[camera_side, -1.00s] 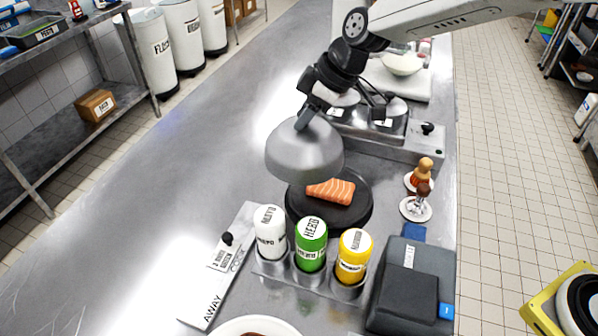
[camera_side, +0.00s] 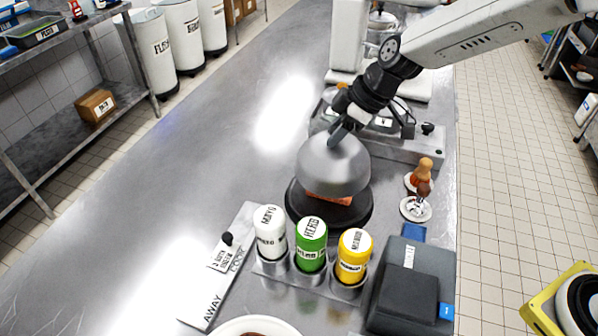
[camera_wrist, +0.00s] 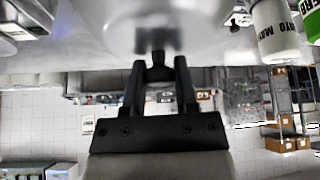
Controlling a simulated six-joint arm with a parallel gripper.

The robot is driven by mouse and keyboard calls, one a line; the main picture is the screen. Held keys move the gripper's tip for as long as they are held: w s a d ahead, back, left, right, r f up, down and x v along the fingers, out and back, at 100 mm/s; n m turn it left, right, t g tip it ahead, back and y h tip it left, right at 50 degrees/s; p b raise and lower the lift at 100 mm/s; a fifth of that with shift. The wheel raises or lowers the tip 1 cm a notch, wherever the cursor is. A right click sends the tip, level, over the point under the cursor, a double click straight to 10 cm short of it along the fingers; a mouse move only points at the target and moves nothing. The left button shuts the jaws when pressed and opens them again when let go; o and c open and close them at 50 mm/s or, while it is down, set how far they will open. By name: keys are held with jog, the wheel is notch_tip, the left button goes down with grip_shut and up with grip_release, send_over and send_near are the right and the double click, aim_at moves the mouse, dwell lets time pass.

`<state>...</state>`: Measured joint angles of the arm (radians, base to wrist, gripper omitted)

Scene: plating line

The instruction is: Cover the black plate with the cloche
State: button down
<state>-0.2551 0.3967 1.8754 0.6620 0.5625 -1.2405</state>
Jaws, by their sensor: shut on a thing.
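The cloche (camera_side: 333,168) is a grey metal dome. My gripper (camera_side: 338,136) is shut on its top knob and holds it over the black plate (camera_side: 346,218). In the wrist view my gripper (camera_wrist: 158,66) shows its two fingers on either side of the knob, with the dome (camera_wrist: 150,20) beyond. An orange salmon piece (camera_side: 328,199) lies on the plate, partly hidden by the dome. The dome's lower rim appears just above or around the salmon; I cannot tell whether it touches the plate.
White, green (camera_side: 310,246) and yellow (camera_side: 354,256) bottles stand in a holder in front of the plate. A dark scale-like device (camera_side: 408,285) is at the front right. Two small stands (camera_side: 416,208) are right of the plate. A hob (camera_side: 400,143) is behind.

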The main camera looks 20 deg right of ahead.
jog(key=shift+f, duration=3.15)
jog(key=shift+f, duration=0.3)
grip_release()
jog(key=shift+r, duration=0.15)
jog(key=shift+r, duration=3.35)
